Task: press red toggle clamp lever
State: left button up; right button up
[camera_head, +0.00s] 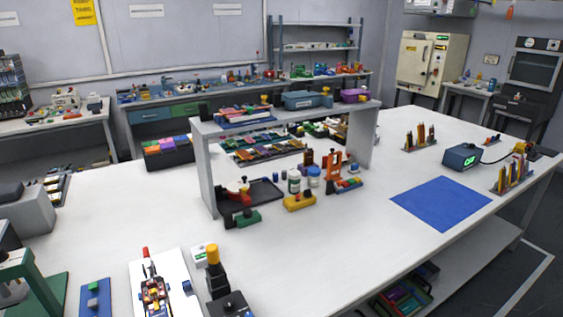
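A toggle clamp with a red-tipped lever (146,253) stands at the front left of the bench, at the back of a white plate (178,262). The lever points up, with its red grip at the top. Whether the clamp is locked cannot be told. Neither of my grippers shows in the head view.
A blue block on a blue plate (95,297) lies to the left. A grey shelf (206,175) stands behind. White bench top is clear right of the black device.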

aim_at(147, 256)
jog(key=u, duration=0.6)
jog(key=l+u, duration=0.15)
jog(key=u, duration=0.3)
jog(key=l+u, duration=0.15)
jog(key=u, duration=0.3)
jog(key=k+l+u, duration=0.1)
jog(key=u, duration=0.35)
jog(key=k+l+u, duration=0.6)
jog(key=u, duration=0.15)
jog(key=k+l, duration=0.15)
jog(key=k, duration=0.15)
jog(key=k+l, duration=0.15)
jog(key=k, duration=0.15)
jog(key=u, duration=0.05)
